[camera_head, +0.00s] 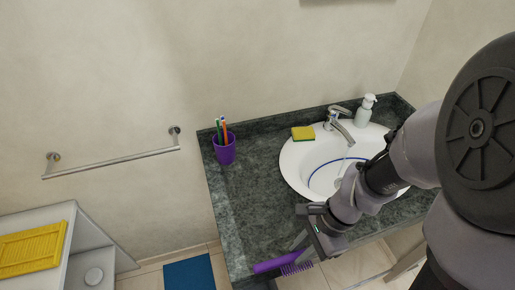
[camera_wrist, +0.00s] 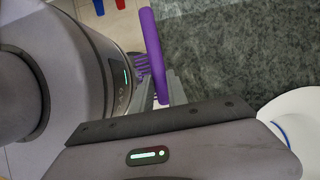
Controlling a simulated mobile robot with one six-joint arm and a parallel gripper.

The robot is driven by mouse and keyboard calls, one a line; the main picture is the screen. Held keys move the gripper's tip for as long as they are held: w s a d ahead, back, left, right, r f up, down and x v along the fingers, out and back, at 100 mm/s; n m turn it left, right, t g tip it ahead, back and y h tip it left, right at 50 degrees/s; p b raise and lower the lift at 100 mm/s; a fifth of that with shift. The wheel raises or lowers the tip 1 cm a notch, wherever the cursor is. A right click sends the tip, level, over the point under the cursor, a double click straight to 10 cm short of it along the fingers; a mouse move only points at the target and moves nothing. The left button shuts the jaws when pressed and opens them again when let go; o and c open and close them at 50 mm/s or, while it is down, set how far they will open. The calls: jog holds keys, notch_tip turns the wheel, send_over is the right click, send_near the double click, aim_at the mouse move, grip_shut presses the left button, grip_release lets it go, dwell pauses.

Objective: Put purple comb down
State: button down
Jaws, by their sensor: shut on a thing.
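The purple comb (camera_head: 270,266) is at the front edge of the dark stone countertop (camera_head: 240,190) in the head view. My gripper (camera_head: 301,244) is shut on it, with the handle pointing left and the teeth facing down. In the wrist view the comb (camera_wrist: 153,50) stretches up from the gripper (camera_wrist: 162,100), with its teeth on the left side. The comb overlaps the counter's front edge in the picture. Whether it touches the counter I cannot tell. Part of the comb is hidden by the gripper.
A purple cup (camera_head: 225,152) with toothbrushes stands at the counter's back left. A white sink (camera_head: 296,170), yellow sponge (camera_head: 303,133), faucet (camera_head: 342,128) and soap dispenser (camera_head: 365,109) are to the right. The counter's left-middle is clear. A blue mat (camera_head: 189,273) lies on the floor.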

jog(key=p, duration=0.3)
jog(key=shift+w+r, duration=0.25)
jog(key=shift+r, duration=0.15)
jog(key=w+a, duration=0.1)
jog(key=w, duration=0.3)
jog(key=w+a+f, duration=0.1)
jog(key=w+a, duration=0.1)
jog(key=w, duration=0.2)
jog(key=w+a+f+p, duration=0.1)
jog(key=w, duration=0.3)
jog(key=shift+w+a+f, duration=0.15)
jog(key=shift+a+f, duration=0.1)
jog(key=shift+a, duration=0.1)
jog(key=shift+w+a+f, duration=0.1)
jog(key=shift+w+f, duration=0.1)
jog(key=shift+f, duration=0.05)
notch_tip(320, 180, down, 3)
jog(key=shift+b, duration=0.55)
jog(key=shift+f, duration=0.2)
jog(key=c, duration=1.3)
grip_release()
